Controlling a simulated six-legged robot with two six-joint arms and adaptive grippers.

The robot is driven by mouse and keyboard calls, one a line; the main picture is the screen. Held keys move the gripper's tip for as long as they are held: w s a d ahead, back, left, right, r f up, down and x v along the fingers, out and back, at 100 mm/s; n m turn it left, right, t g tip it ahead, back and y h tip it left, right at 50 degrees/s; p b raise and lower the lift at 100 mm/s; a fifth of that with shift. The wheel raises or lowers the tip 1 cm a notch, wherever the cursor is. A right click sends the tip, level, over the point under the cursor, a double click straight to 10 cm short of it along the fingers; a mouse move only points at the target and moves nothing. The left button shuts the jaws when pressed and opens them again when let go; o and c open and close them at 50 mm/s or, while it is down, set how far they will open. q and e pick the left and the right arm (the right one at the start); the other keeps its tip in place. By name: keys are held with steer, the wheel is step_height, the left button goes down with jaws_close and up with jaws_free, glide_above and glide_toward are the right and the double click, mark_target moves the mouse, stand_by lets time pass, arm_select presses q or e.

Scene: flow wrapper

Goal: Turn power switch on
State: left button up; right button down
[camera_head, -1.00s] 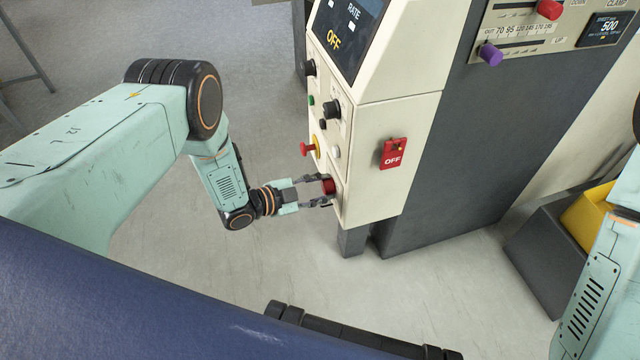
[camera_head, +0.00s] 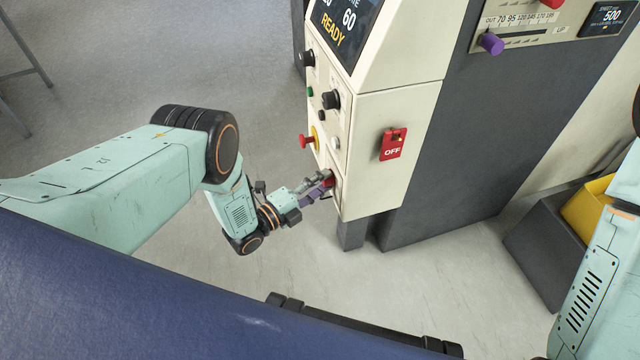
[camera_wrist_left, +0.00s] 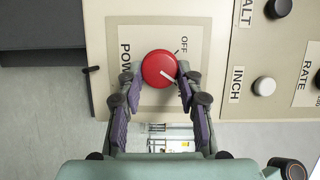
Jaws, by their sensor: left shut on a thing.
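The power switch is a round red knob (camera_wrist_left: 158,66) with a white pointer line, on a beige plate marked "POW…" and "OFF" in the left wrist view. Its pointer line is turned away from the OFF mark, toward the lower right of that view. The knob also shows low on the machine's panel in the head view (camera_head: 330,180), partly hidden by the fingers. My left gripper (camera_head: 322,187) is shut on the knob, with one finger at each side (camera_wrist_left: 159,77). The machine's display (camera_head: 345,28) reads "READY". My right gripper is out of view.
A red emergency-type button (camera_head: 308,141) on a yellow base sticks out just above the knob. A red tag reading OFF (camera_head: 393,146) is on the machine's side face. A white INCH button (camera_wrist_left: 264,86) sits beside the knob plate. The floor around is open.

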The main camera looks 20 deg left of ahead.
arm_select(q)
steer(key=shift+f+m+h+b, duration=0.1)
steer(key=shift+m+h+b, duration=0.25)
steer(key=shift+m, duration=0.65)
steer(key=shift+t, duration=0.3)
steer(key=o, duration=1.1)
steer(key=shift+o, duration=0.2)
steer(key=shift+s, duration=0.1)
steer(key=v, duration=1.2)
